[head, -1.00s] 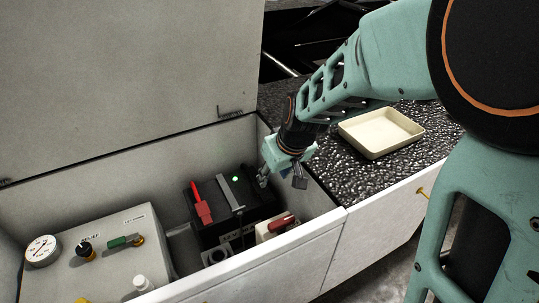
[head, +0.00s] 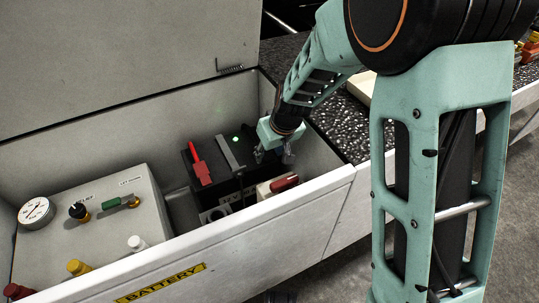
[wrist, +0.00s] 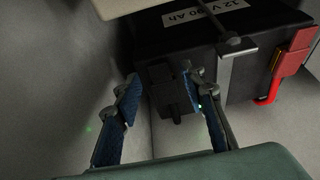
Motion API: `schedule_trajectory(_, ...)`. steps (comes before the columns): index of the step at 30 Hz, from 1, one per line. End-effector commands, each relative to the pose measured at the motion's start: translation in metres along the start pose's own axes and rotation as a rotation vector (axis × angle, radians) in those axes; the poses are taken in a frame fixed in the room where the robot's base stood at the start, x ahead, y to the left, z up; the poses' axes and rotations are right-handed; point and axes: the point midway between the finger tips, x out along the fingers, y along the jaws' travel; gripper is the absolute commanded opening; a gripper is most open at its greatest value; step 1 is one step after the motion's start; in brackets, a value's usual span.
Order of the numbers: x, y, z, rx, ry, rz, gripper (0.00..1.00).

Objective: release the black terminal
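The black battery (head: 215,180) sits in the open white compartment, with a red terminal clamp (head: 200,166) on its left and a grey hold-down bar (head: 230,152) across it. My gripper (head: 273,153) is at the right end of the battery, inside the compartment. In the wrist view the black terminal (wrist: 172,88) is a dark block on the battery's side. My gripper's fingers (wrist: 167,104) are spread on either side of it, with visible gaps and nothing held. The red clamp also shows in the wrist view (wrist: 292,52). In the head view the black terminal is hidden or too dark to tell.
A cream box with a red switch handle (head: 284,184) stands in front of the battery. A control panel (head: 110,210) with a gauge and knobs is at left. The compartment walls (head: 325,195) are close to my gripper. A cream tray (head: 360,88) lies on the dark top, partly hidden.

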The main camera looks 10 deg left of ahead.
Motion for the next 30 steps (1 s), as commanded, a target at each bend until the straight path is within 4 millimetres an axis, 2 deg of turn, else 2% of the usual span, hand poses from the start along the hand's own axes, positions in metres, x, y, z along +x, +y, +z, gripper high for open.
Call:
schedule_trajectory(10,0.0048,-0.0001,0.0,0.0,0.0,0.0,0.38)
schedule_trajectory(21,0.0046,-0.0001,0.0001,0.0,0.0,0.0,0.0)
schedule_trajectory(30,0.0042,-0.0001,-0.0001,0.0,-0.002,0.0,0.0)
